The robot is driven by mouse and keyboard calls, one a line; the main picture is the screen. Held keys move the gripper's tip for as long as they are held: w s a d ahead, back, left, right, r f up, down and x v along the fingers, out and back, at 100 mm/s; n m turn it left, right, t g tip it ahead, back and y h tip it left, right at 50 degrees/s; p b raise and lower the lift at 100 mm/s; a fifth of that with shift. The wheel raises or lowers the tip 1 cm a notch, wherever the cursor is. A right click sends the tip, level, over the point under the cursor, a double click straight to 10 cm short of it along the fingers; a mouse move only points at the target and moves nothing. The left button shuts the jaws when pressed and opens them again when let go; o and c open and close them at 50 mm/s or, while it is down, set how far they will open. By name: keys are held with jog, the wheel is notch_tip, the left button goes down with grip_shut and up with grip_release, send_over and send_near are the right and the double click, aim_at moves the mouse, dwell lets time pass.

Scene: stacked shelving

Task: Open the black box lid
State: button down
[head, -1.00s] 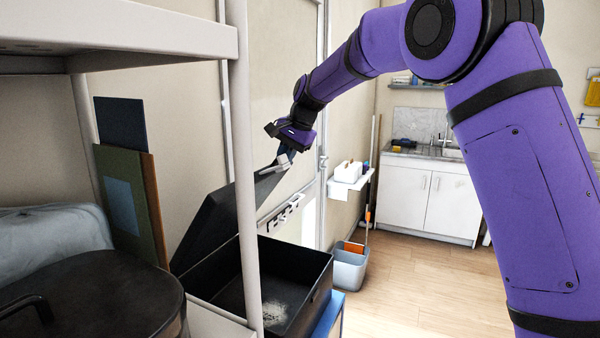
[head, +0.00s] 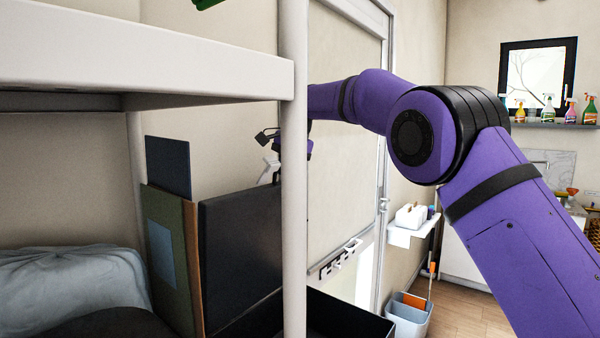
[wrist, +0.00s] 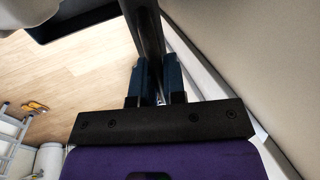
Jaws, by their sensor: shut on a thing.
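The black box lid (head: 240,252) stands nearly upright in the head view, tilted up from the black box (head: 345,322) at the bottom, part of which is cut off by the frame. A white shelf post hides the lid's right part. My gripper (head: 268,172) is at the lid's upper edge, partly behind that post. In the wrist view, the two blue fingers of my gripper (wrist: 154,82) are shut on the dark lid edge (wrist: 148,35), which runs up between them.
The white shelf post (head: 294,170) and shelf board (head: 150,62) stand close in front. A green board (head: 168,262) leans just left of the lid. A grey bin (head: 408,314) stands on the floor at right.

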jog(key=shift+w+a, duration=0.1)
jog(key=shift+a, duration=0.15)
jog(key=c, duration=1.2)
grip_release()
jog(key=shift+f, duration=0.1)
jog(key=v, duration=1.1)
jog(key=shift+w, duration=0.1)
